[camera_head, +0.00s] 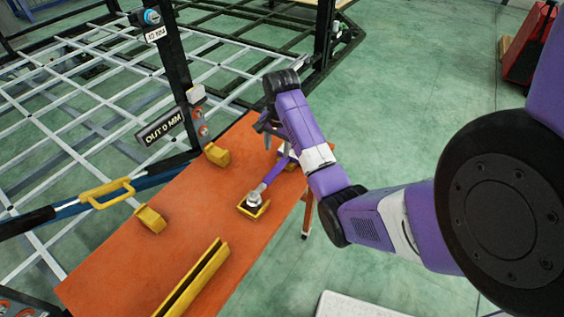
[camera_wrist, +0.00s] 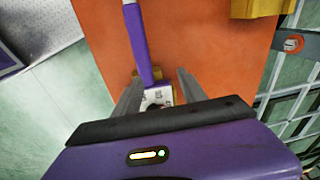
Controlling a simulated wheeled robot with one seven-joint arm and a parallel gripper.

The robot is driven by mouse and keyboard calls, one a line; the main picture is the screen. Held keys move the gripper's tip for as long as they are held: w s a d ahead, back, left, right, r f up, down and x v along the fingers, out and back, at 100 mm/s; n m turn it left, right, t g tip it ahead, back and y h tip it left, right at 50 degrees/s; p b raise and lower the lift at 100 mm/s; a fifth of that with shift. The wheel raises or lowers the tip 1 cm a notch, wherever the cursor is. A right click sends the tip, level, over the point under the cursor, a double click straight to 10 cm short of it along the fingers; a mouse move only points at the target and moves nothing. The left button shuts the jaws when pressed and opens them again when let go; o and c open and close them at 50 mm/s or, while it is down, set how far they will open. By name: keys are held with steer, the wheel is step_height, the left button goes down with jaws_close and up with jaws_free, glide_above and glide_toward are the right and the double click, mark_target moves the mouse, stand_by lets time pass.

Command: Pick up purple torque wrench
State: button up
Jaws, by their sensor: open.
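The purple torque wrench (camera_head: 277,170) lies on the orange tabletop, with its metal head (camera_head: 254,200) in a yellow holder near the table's right edge. In the wrist view its purple handle (camera_wrist: 138,40) runs down the picture toward the space between my fingers. My gripper (camera_head: 271,127) is over the far end of the table, by the handle end of the wrench. In the wrist view my gripper (camera_wrist: 158,88) is open, with one finger on each side of the handle's end. A white label or block (camera_wrist: 158,97) shows between the fingers. I cannot tell whether either finger touches the wrench.
Yellow holders (camera_head: 217,155) (camera_head: 150,219) stand on the orange table (camera_head: 120,262), with a long yellow channel (camera_head: 196,280) at its near end. A metal grid frame and dark post (camera_head: 172,70) stand behind.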

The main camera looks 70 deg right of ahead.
mark_target(281, 163)
steer(key=shift+s+a+m+g+y, duration=0.2)
steer(key=shift+s+a+g+y, duration=0.05)
steer(key=shift+s, duration=0.25)
steer(key=shift+s+a+m+g+y, duration=0.2)
steer(key=shift+s+g+y, duration=0.05)
steer(key=shift+s, duration=0.2)
steer(key=shift+s+f, duration=0.15)
steer(key=shift+f, duration=0.15)
steer(key=shift+w+a+f+p, duration=0.1)
steer(key=shift+f+p, duration=0.25)
steer(key=shift+f, duration=1.4)
steer(key=shift+w+a+f+p, duration=0.1)
steer(key=shift+f+p, duration=0.2)
steer(key=shift+f, duration=1.45)
steer(key=shift+r, duration=0.1)
jaws_close()
